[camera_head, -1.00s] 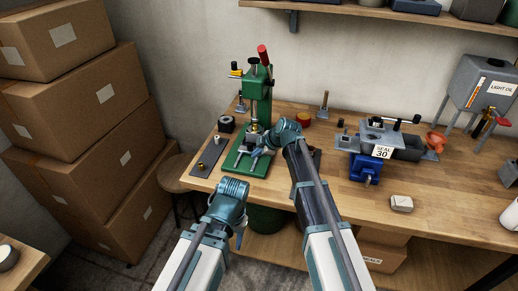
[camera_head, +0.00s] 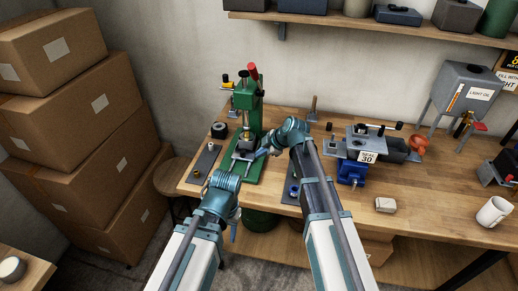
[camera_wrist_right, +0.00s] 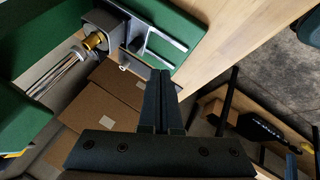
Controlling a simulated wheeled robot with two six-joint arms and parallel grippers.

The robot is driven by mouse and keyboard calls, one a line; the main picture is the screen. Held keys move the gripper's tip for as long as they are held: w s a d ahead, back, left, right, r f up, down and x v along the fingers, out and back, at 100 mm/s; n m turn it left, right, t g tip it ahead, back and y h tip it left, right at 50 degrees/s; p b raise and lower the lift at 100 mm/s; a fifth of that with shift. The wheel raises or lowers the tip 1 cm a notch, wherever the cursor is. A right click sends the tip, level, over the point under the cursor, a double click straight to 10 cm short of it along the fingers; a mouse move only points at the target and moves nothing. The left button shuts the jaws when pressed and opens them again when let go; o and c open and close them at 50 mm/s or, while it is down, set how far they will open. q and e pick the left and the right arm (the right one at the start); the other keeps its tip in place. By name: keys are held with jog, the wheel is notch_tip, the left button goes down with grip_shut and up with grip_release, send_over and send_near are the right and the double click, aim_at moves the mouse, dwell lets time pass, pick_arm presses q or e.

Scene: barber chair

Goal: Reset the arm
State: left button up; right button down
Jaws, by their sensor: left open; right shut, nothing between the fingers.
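A green press (camera_head: 247,112) with a red-tipped lever (camera_head: 253,72) stands upright at the left end of the wooden bench. My right gripper (camera_head: 262,154) points left toward the press's lower front, partly hidden by its wrist. In the right wrist view my right gripper (camera_wrist_right: 161,100) is shut with nothing between its fingers. A grey forked plate (camera_wrist_right: 155,42) on the green base and a brass piece (camera_wrist_right: 95,41) lie beyond the fingertips, apart from them. My left gripper (camera_head: 236,222) hangs open and empty below its wrist, by the bench's front edge; its fingertips are hard to see.
A dark strip with small parts (camera_head: 205,162) lies left of the press. Stacked cardboard boxes (camera_head: 85,150) fill the left. The bench's right front is mostly clear.

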jog(key=s+f+m+g+h, duration=0.2)
jog(key=s+m, duration=0.5)
jog(key=s, duration=0.7)
jog(key=s+a+f+m+g+h, duration=0.1)
jog(key=s+m, duration=0.6)
jog(key=s, duration=0.8)
jog(key=f+g+h, duration=0.1)
jog(key=g+h, duration=0.1)
jog(key=h, duration=0.1)
jog(key=shift+a+g+h, duration=0.2)
jog(key=shift+g+h, duration=0.1)
jog(key=shift+h, duration=0.1)
